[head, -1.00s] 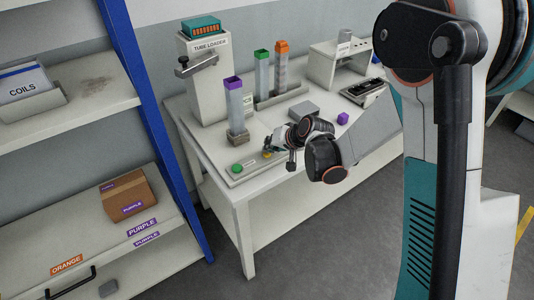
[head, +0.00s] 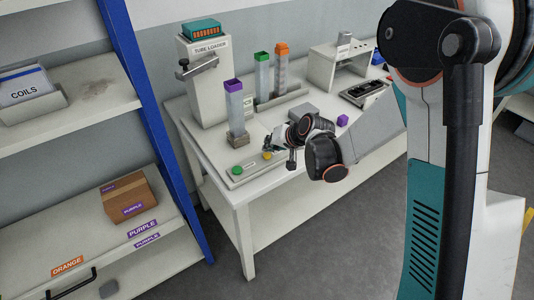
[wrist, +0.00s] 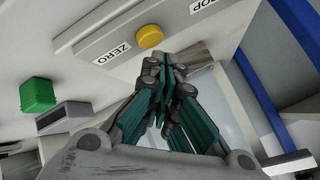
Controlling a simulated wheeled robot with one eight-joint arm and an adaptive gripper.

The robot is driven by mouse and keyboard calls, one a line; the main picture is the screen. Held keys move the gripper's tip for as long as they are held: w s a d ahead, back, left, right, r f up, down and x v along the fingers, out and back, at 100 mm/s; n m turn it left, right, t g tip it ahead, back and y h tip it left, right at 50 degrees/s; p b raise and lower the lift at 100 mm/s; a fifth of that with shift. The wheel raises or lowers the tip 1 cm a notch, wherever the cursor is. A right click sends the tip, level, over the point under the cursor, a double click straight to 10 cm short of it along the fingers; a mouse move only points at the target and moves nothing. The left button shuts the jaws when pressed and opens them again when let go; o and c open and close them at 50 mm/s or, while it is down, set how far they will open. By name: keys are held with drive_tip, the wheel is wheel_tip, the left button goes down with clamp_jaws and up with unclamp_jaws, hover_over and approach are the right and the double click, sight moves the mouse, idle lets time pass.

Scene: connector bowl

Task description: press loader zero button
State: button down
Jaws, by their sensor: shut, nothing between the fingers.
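The yellow button (head: 267,155) sits on the front panel of the tube loader (head: 205,80). In the wrist view the yellow button (wrist: 150,36) stands beside a label reading ZERO (wrist: 111,54). My gripper (head: 270,143) is over the panel, close to the yellow button. In the wrist view my gripper (wrist: 163,62) has its fingers together and empty, with the tips just below the button in the picture. A small gap shows there; the height above the panel cannot be told.
A green button (head: 237,170) is left of the yellow one. A purple-topped tube (head: 234,105) stands behind the panel. A green block (wrist: 37,95) and a grey device (wrist: 65,117) lie left in the wrist view.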

sight(270, 154)
drive_tip(key=shift+r, duration=0.2)
drive_tip(key=shift+r+p, duration=1.5)
drive_tip(key=shift+r, duration=0.95)
drive_tip(key=s+d+r+h, duration=0.3)
drive_tip(key=s+d+r, duration=0.7)
drive_tip(key=s+r, duration=0.3)
drive_tip(key=s+d+h, duration=0.1)
drive_tip(key=s+d, duration=0.2)
drive_tip(key=s, duration=0.3)
drive_tip(key=s+d+h+b, duration=0.1)
drive_tip(key=s+d, duration=0.1)
drive_tip(key=s, duration=0.4)
drive_tip(key=s+d+n+h, duration=0.1)
drive_tip(key=s+d, duration=0.2)
drive_tip(key=s, duration=0.3)
drive_tip(key=shift+s+d+r+b, duration=0.25)
drive_tip(key=shift+d+b, duration=0.05)
